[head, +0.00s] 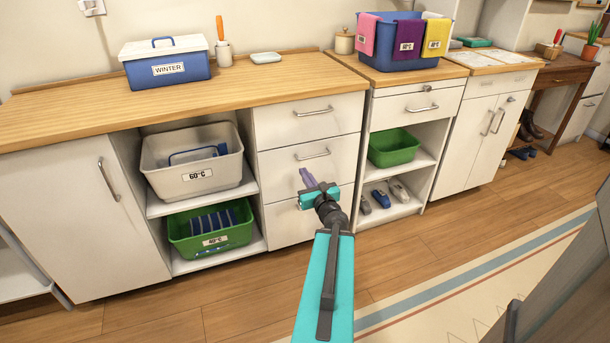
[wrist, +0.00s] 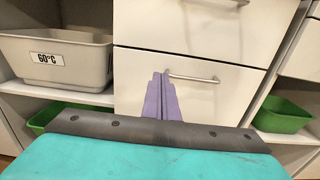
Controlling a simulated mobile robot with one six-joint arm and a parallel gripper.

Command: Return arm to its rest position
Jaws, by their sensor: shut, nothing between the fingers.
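My arm reaches forward from the bottom of the head view. My gripper (head: 307,177) has purple fingers and is shut and empty, in front of the white drawers (head: 312,155). I cannot tell whether the fingers touch the drawer front. All the drawers look closed.
A grey 60°C bin (head: 185,178) and a green bin (head: 212,235) sit on shelves left of the drawers. A green box (head: 393,148) and shoes (head: 380,198) are on shelves to the right. The wooden counter (head: 265,80) is above. Open floor (head: 200,318) lies in front.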

